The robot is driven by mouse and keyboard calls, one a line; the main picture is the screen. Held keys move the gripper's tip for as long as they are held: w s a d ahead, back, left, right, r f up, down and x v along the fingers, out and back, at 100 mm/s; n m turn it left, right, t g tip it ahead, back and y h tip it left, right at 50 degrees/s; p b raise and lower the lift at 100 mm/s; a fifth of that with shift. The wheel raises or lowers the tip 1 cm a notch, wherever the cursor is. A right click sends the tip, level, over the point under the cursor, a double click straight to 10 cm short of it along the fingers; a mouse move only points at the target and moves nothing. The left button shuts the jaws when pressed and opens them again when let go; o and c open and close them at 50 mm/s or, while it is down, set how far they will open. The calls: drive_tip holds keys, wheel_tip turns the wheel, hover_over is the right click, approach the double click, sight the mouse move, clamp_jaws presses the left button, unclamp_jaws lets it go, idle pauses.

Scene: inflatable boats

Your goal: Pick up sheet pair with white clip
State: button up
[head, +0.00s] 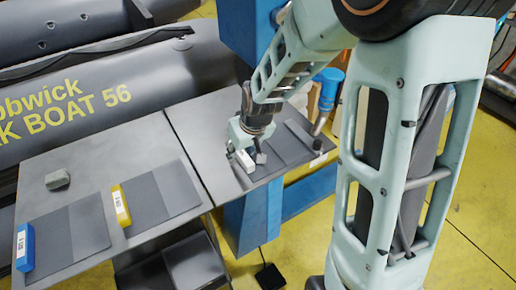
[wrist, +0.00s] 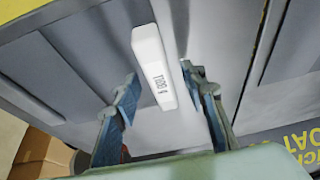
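The sheet pair with the white clip is on the right-hand table; its dark grey sheets (head: 283,147) lie flat, to the right of the clip. The white clip (head: 245,161) is partly hidden by my gripper (head: 248,143) in the head view. In the wrist view the white clip (wrist: 152,62) shows printed text and runs lengthwise between the two blue fingers of my gripper (wrist: 160,86). The fingers are apart, with a visible gap on both sides of the clip. The sheets (wrist: 90,45) spread behind it.
On the left table lie sheet pairs with a yellow clip (head: 121,205) and a blue clip (head: 25,247), and a small grey block (head: 57,179). A blue-topped tool (head: 328,84) stands by the right table. A grey inflatable boat (head: 150,75) lies behind.

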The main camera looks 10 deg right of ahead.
drive_tip(key=shift+c, duration=0.3)
clamp_jaws()
